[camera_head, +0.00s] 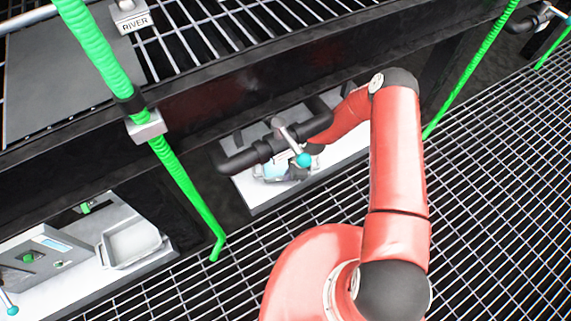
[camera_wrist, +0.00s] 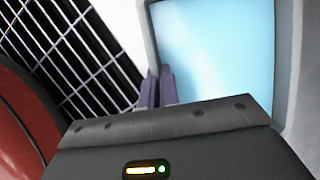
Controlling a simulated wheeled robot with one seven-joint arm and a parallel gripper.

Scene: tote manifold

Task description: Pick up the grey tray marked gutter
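A grey-rimmed tray (camera_wrist: 284,60) with a pale blue inside fills the upper right of the wrist view. My gripper (camera_wrist: 158,72) has its two purple fingers close together at the tray's left rim, which appears to lie between them. My fingers cannot be made out there. Another grey tray (camera_head: 132,243), which looks empty, sits at the lower left. No gutter mark is readable on either tray.
The black pipe (camera_head: 262,151) with a teal-knobbed lever (camera_head: 302,159) crosses in front of the shelf (camera_head: 258,200). Green hoses (camera_head: 185,185) run down beside the frame. A grey box with a green button (camera_head: 28,258) stands at lower left. Grating floor lies open at right.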

